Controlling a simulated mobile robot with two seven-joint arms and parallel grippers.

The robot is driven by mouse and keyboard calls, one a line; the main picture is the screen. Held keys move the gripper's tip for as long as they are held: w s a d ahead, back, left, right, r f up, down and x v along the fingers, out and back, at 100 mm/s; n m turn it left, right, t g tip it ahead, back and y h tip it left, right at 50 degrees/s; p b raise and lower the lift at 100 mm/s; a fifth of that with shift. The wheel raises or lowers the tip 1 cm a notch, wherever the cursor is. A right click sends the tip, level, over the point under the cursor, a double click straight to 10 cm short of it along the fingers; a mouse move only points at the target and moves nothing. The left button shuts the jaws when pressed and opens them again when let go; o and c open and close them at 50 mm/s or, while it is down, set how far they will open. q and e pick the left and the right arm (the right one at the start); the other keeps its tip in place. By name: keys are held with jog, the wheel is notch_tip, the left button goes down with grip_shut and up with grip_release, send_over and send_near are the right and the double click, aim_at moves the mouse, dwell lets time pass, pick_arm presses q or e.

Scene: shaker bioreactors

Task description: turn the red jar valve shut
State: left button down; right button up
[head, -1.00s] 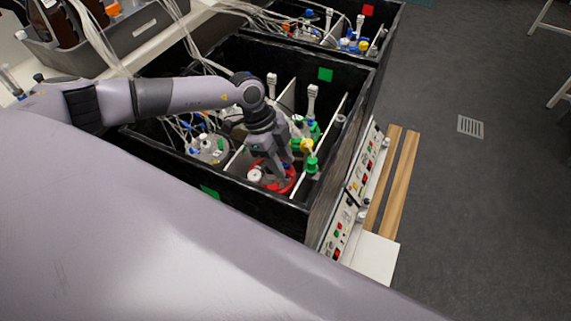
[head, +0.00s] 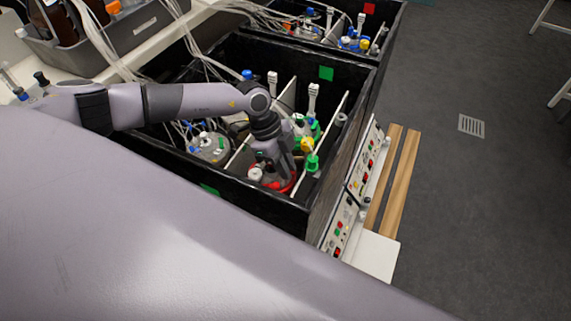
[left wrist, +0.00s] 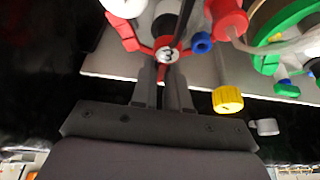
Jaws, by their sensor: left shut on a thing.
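The red-ringed jar (head: 288,187) sits in the near compartment of the black box, mostly hidden by my left arm. My left gripper (head: 276,180) reaches down over it from above. In the left wrist view my left gripper (left wrist: 164,82) has its two fingers close together at the red valve (left wrist: 160,44), beside a pale round disc with a dark mark. The fingers are shut on the valve; the exact contact is hard to see. My right gripper is in neither view.
A white-capped port (head: 255,174) stands left of the gripper. Green and yellow fittings (head: 308,150) stand close on its right. A yellow cap (left wrist: 227,99) is near the fingers.

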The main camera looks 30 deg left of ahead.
pick_arm(q)
jog(key=shift+m, duration=0.3)
jog(key=m, duration=0.2)
jog(key=m+g, duration=0.1)
jog(key=shift+w+m+g, duration=0.2)
jog(key=shift+m+g, duration=0.1)
jog(key=shift+m, duration=0.1)
jog(key=m+g+y+b, duration=0.1)
jog(key=m, duration=0.2)
jog(key=shift+w+m+b, duration=0.1)
jog(key=shift+m+b, duration=0.2)
jog(key=shift+b, duration=0.1)
jog(key=m+g+y+b, duration=0.1)
jog(key=m, duration=0.2)
jog(key=shift+d+f+m+b, duration=0.1)
jog(key=shift+m+b, duration=0.2)
jog(key=shift+b, duration=0.05)
jog(key=m+y+b, duration=0.1)
jog(key=m, duration=0.2)
jog(key=shift+d+g+b, duration=0.1)
jog(key=shift+g+b, duration=0.2)
jog(key=shift+m+y+b, duration=0.4)
jog(key=shift+m+y, duration=0.1)
jog(key=shift+m, duration=1.2)
